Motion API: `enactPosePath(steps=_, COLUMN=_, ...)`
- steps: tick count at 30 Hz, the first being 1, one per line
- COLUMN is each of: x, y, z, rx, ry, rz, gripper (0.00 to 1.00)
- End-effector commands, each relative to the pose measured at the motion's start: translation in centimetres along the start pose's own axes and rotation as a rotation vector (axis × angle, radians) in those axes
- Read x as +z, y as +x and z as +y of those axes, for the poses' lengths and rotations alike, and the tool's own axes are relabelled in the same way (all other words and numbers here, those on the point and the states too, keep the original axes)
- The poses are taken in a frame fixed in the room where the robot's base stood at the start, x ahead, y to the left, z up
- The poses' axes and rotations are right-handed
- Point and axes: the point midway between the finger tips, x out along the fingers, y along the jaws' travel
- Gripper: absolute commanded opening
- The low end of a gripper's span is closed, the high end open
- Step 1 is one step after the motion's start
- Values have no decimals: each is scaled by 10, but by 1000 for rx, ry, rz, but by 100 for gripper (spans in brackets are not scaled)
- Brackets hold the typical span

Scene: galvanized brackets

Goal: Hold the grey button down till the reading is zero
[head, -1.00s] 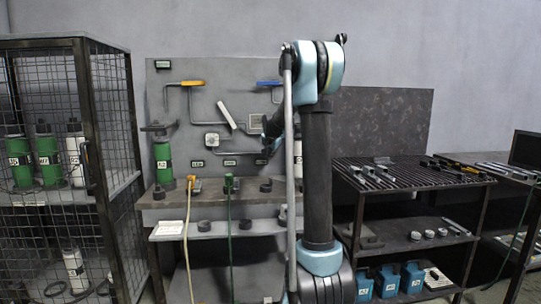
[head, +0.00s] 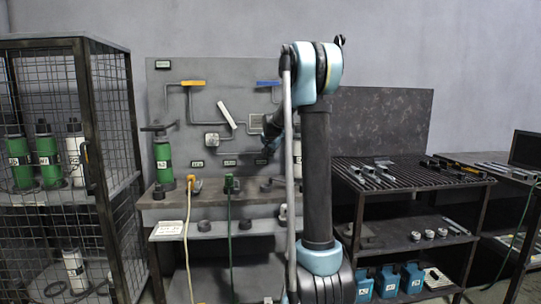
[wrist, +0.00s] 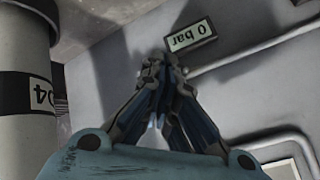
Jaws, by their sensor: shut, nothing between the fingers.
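My gripper (wrist: 160,68) is shut and empty in the wrist view, its fingertips together close to the grey panel. A small display (wrist: 191,36) beside the fingertips reads "0 bar", upside down in that view. I cannot make out the grey button; the fingers may cover it, and I cannot tell whether they touch it. In the head view my gripper (head: 268,143) is at the panel (head: 180,95), partly hidden behind my own arm. Small displays (head: 230,162) sit in a row low on the panel, too small to read.
A light cylinder marked 04 (wrist: 22,140) stands close at the left of the wrist view. Pipes with a yellow handle (head: 193,83), a blue handle (head: 268,84) and a white lever (head: 227,114) cross the panel. A mesh cage (head: 110,150) stands left, a rack (head: 410,185) right.

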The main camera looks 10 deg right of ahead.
Motion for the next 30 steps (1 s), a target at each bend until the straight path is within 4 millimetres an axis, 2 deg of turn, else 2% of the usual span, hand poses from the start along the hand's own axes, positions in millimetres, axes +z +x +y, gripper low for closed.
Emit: enactPosePath(steps=30, x=-5, y=7, z=-5, rx=0, ry=0, rz=0, gripper=0)
